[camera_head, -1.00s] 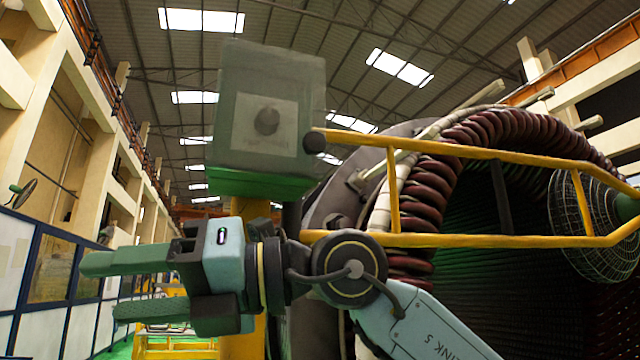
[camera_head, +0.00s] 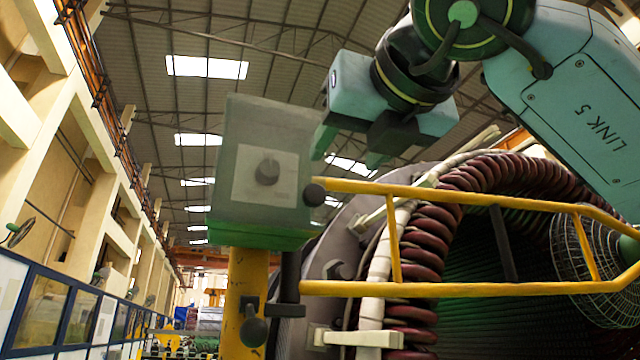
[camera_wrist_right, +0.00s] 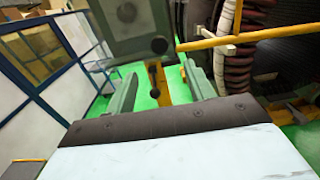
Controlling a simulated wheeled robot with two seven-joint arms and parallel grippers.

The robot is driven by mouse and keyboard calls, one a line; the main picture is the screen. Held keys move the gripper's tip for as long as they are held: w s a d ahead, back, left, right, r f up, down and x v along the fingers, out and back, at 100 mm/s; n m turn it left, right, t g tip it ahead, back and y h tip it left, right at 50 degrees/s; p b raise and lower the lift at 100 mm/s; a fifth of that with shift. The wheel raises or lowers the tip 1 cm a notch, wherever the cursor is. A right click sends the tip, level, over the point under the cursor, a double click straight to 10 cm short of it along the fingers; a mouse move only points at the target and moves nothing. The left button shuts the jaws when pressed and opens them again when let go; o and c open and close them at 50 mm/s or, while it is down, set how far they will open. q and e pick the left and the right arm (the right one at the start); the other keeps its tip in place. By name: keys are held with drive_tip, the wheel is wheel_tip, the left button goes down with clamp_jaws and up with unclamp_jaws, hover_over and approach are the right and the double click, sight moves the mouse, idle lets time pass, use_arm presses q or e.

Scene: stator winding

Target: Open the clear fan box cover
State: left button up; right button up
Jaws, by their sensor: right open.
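The fan box (camera_head: 262,130) stands on a yellow post left of centre in the head view. Its translucent grey cover (camera_head: 290,115) looks closed over a pale panel with a round dark knob (camera_head: 267,171), above a green base (camera_head: 240,232). My right gripper (camera_head: 350,147) is open and empty, just right of the box's upper right side, fingers pointing down. Whether a finger touches the cover cannot be told. In the right wrist view the box (camera_wrist_right: 125,30) lies ahead, beyond and between the open fingers (camera_wrist_right: 160,90). My left gripper is out of view.
A yellow railing (camera_head: 460,197) runs right from beside the box, in front of the large stator with dark red coils (camera_head: 425,250). A dark handle (camera_head: 252,331) sticks out on the yellow post (camera_head: 246,280). The space left of the box is open.

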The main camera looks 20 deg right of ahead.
sight(316, 193)
drive_tip(key=w+p, duration=0.1)
drive_tip(key=w, duration=0.4)
drive_tip(key=w+p, duration=0.1)
drive_tip(key=w, duration=0.4)
drive_tip(key=shift+w+a+p, duration=0.2)
drive_tip(key=shift+w+p, duration=0.15)
drive_tip(key=shift+w, duration=0.05)
clamp_jaws()
